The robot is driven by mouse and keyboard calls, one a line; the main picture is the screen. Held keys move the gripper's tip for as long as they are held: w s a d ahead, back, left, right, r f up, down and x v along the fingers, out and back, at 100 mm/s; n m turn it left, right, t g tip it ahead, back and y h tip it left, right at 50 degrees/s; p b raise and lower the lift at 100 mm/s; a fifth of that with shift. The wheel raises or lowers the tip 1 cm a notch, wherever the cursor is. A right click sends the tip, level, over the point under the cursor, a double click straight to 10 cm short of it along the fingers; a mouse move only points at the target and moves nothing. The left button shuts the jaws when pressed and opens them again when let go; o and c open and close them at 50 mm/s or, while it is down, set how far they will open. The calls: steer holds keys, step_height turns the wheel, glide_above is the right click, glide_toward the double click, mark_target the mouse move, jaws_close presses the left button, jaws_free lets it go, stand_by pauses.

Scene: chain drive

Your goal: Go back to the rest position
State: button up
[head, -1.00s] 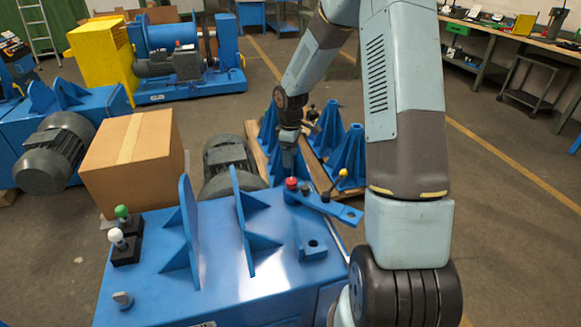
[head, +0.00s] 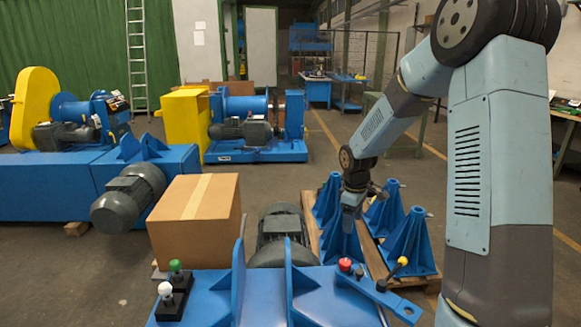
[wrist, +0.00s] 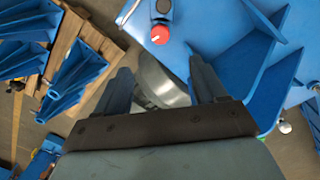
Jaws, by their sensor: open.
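My gripper (head: 350,218) hangs at the end of my arm, fingers down, beyond the far right corner of the blue machine top (head: 262,297). In the wrist view my gripper (wrist: 163,88) has its two fingers spread apart with nothing between them. Behind the gap lies a round grey metal part (wrist: 160,80), apparently the motor. A red knob (head: 345,265) stands on a blue bar, below my gripper in the head view; it also shows in the wrist view (wrist: 159,35). A lever with a yellow ball (head: 402,261) stands to its right.
Blue tapered stands (head: 400,245) sit on a wooden pallet behind and right of the machine. A grey motor (head: 281,228) and a cardboard box (head: 196,220) lie left of my gripper. White (head: 165,290) and green (head: 175,266) knobs stand at the machine's left. Open floor lies farther back.

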steer(key=s+r+m+t, duration=0.1)
steer(key=s+r+m, duration=0.2)
steer(key=s+r, duration=0.55)
steer(key=s+r+m+t, duration=0.2)
steer(key=s+r+m, duration=0.2)
steer(key=s+r, duration=0.3)
steer(key=s+r+m+t, duration=0.2)
steer(key=s+r, duration=0.6)
steer(key=s, duration=0.8)
steer(key=shift+m, duration=0.9)
